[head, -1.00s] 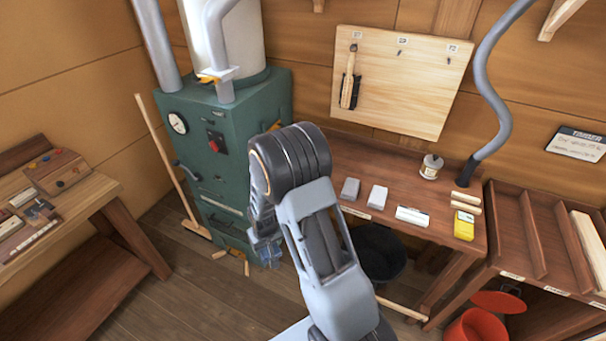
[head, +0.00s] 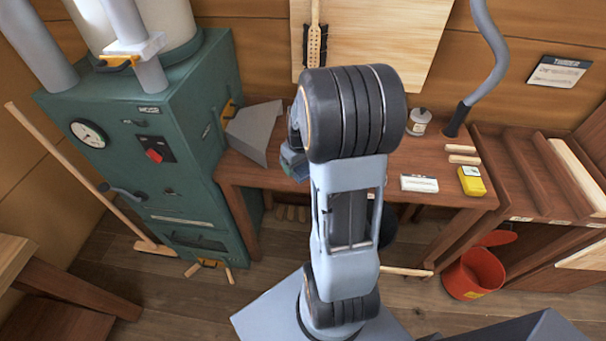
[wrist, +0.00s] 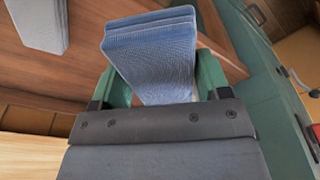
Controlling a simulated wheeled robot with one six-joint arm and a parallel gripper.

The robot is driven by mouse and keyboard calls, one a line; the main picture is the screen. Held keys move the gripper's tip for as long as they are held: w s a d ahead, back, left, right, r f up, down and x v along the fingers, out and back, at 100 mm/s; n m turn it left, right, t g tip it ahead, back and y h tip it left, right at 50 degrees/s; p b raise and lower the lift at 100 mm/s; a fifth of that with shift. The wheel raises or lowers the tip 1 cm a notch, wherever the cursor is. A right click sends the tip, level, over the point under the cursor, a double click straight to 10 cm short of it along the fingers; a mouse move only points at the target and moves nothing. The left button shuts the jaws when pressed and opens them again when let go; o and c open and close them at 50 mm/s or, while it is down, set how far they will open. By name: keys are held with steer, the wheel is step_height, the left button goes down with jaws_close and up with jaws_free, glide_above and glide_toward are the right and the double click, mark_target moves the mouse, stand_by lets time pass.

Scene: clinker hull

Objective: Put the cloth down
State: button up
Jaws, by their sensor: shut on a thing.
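A folded blue cloth (wrist: 152,58) is held between the green fingertips of my gripper (wrist: 160,88) in the wrist view. My gripper is shut on it, and the cloth's folded layers stick out beyond the fingers. In the head view a small blue part of the cloth (head: 293,157) shows beside my gripper, at the left part of the brown workbench (head: 440,150). My arm hides most of the gripper there. I cannot tell whether the cloth touches the bench.
The green machine (head: 150,150) with a grey sloped piece (head: 255,133) stands left. A red bucket (head: 475,273) is below.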

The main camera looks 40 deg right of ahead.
steer(key=s+d+r+b, duration=0.3)
steer(key=s+d, duration=0.3)
steer(key=w+f+p, duration=0.1)
steer(key=w+f, duration=0.1)
steer(key=w, duration=0.2)
steer(key=w+f+p, duration=0.1)
steer(key=w+f, duration=0.2)
steer(key=w, duration=0.1)
steer(key=w+d+f, duration=0.1)
steer(key=w+f, duration=0.2)
steer(key=shift+w+f+p, duration=0.25)
steer(key=shift+w+p, duration=0.15)
steer(key=shift+w+f, duration=0.5)
steer(key=shift+f, duration=1.65)
steer(key=shift+f, duration=0.15)
steer(key=o, duration=0.9)
